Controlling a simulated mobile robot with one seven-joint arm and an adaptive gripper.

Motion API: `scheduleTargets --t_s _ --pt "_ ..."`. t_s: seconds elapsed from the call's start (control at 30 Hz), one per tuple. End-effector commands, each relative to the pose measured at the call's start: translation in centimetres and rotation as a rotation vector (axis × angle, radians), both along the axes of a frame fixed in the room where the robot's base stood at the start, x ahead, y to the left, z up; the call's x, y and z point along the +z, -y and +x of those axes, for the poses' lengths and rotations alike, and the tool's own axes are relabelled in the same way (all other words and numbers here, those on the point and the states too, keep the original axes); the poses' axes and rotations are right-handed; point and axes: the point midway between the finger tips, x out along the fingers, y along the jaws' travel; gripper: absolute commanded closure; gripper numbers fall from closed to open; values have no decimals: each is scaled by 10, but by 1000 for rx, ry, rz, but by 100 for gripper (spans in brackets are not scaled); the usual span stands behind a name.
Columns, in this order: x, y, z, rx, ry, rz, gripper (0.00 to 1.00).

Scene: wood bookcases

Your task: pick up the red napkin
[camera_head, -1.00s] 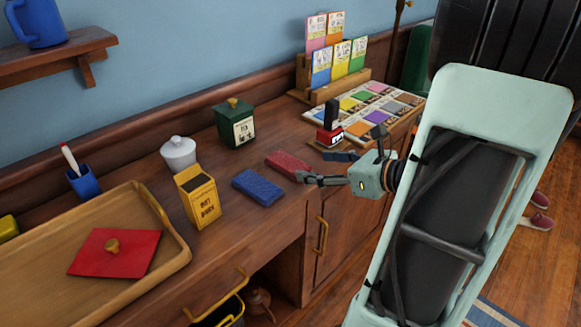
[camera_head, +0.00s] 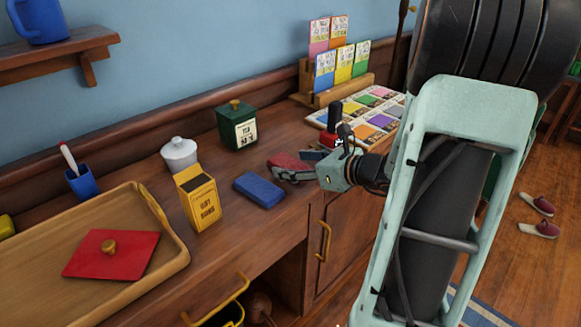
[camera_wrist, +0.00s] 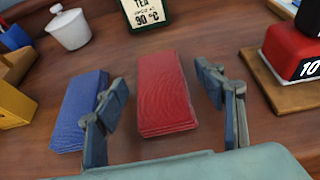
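The red napkin (camera_wrist: 165,95) is a folded block with a wavy pattern, lying flat on the wooden counter. In the wrist view it lies between the two fingers of my gripper (camera_wrist: 164,85), with gaps on both sides. My gripper is open and empty. In the head view, the red napkin (camera_head: 284,159) is partly hidden behind my gripper (camera_head: 293,173). I cannot tell how far the fingertips are above the counter.
A blue folded napkin (camera_wrist: 80,110) lies close to the left finger; it also shows in the head view (camera_head: 259,190). A red block stamp (camera_wrist: 293,50) stands on a wooden base at right. A green tea tin (camera_head: 237,126), white pot (camera_head: 179,154) and yellow box (camera_head: 198,200) stand nearby.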

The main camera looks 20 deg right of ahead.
Motion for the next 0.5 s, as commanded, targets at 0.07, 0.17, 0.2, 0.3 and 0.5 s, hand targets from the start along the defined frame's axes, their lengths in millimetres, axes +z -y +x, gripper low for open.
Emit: scheduleTargets --t_s 0.07,0.17,0.2,0.3,0.5 --pt "0 0 0 0 0 0 46" --pt "0 0 0 0 0 0 57" --pt "0 0 0 0 0 0 62" --pt "0 0 0 0 0 0 73" --pt "0 0 0 0 0 0 74"
